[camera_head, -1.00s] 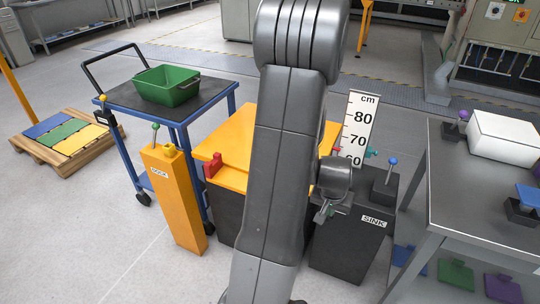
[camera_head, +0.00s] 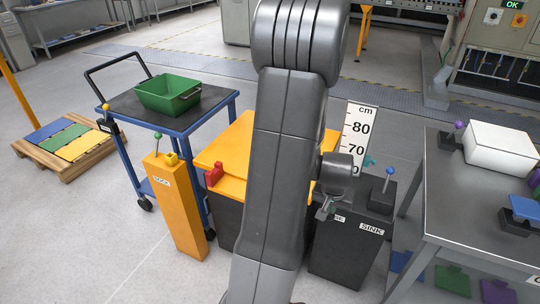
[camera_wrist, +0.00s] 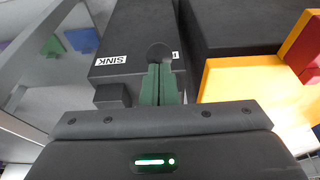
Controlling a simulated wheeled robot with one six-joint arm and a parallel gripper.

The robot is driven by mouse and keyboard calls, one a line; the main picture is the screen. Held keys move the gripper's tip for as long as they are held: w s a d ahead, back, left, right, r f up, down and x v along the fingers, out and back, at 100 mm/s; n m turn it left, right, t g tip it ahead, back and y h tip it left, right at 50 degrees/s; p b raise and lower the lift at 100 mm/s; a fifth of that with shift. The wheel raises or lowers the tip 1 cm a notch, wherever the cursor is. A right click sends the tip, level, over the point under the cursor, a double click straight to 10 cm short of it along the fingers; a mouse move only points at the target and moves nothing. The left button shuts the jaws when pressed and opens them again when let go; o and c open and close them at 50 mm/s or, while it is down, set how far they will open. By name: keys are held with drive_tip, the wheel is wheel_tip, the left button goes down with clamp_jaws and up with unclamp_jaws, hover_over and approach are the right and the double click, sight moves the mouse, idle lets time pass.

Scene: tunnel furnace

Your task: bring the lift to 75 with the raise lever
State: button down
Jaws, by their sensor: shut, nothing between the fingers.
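My gripper (camera_head: 325,212) is shut and empty over the dark pedestal (camera_head: 345,262). In the wrist view, its green fingers (camera_wrist: 160,84) reach down to a dark round knob (camera_wrist: 159,53) at their tips; I cannot tell whether they touch. A partly hidden label sits beside that knob, and only its last letters show in the head view. The SINK label (camera_head: 372,228) is to its right, below a blue-knobbed lever (camera_head: 389,178). The lift has an orange top (camera_head: 228,155), partly hidden by my arm. Its cm scale (camera_head: 359,127) shows 80 and 70; a teal piece (camera_head: 368,160) is beside it, below the 70.
An orange DOCK post (camera_head: 178,205) with a green-knobbed lever stands left. Behind it is a blue cart (camera_head: 130,105) with a green bin (camera_head: 168,95). A grey table (camera_head: 470,205) with a white box (camera_head: 500,142) stands close on the right.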

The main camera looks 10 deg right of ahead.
drive_tip(key=r+p, duration=0.1)
drive_tip(key=r, duration=0.2)
drive_tip(key=r+p, duration=0.1)
drive_tip(key=shift+w+d+r+p, duration=0.25)
drive_tip(key=shift+w+r+p, duration=0.05)
drive_tip(key=shift+w, duration=0.05)
drive_tip(key=w+d+r+p, duration=0.2)
drive_tip(key=w+r+p, duration=0.1)
drive_tip(key=r+p, duration=0.2)
drive_tip(key=shift+w+r, duration=0.25)
drive_tip(key=shift+r, duration=0.35)
drive_tip(key=shift+d, duration=0.1)
drive_tip(key=shift+f+b, duration=0.45)
drive_tip(key=shift+b, duration=0.05)
drive_tip(key=shift+f, duration=0.1)
drive_tip(key=shift+f+b, duration=0.25)
drive_tip(key=shift+b, duration=0.15)
drive_tip(key=shift+f, duration=0.1)
